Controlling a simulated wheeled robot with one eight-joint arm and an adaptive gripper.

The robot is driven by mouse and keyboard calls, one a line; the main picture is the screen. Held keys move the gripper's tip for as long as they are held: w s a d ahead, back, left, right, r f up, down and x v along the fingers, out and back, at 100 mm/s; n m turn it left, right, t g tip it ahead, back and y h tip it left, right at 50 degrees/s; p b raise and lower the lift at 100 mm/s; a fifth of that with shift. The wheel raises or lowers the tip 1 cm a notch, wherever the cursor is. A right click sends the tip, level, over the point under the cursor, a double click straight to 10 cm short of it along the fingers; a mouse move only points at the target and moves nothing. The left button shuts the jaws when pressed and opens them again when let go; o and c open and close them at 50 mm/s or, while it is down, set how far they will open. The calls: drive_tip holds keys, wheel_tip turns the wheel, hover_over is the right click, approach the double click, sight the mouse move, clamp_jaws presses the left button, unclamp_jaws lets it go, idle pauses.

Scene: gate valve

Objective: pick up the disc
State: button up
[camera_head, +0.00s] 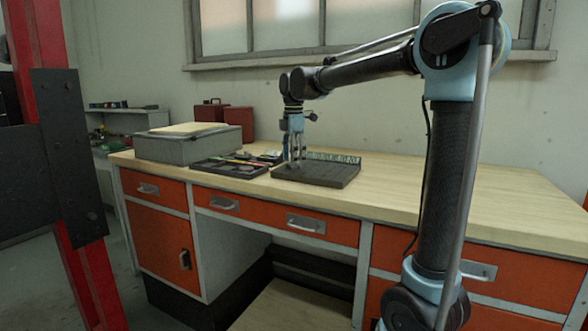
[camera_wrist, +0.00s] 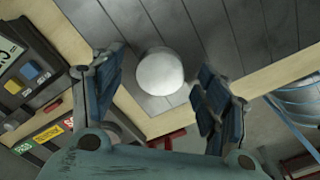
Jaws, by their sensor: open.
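The disc (camera_wrist: 160,72) is a pale, round, whitish piece in the wrist view. It appears against a grey slatted surface (camera_wrist: 215,25). My gripper (camera_wrist: 161,62) is open, with one dark blue finger to the left and one to the right of the disc. A gap shows between the disc and each finger. In the head view my gripper (camera_head: 297,161) points down over the dark ridged board (camera_head: 325,177) on the workbench (camera_head: 405,190). I cannot make out the disc in the head view.
A dark tool tray (camera_head: 228,168) lies left of the board. A grey case (camera_head: 180,148) stands farther left, with red boxes (camera_head: 238,121) behind. The benchtop right of the board is clear. A red post (camera_head: 88,275) stands at the left.

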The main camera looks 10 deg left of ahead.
drive_tip(key=shift+f, duration=0.4)
drive_tip(key=c, duration=1.4)
drive_tip(key=shift+c, duration=0.2)
drive_tip(key=shift+r, duration=0.15)
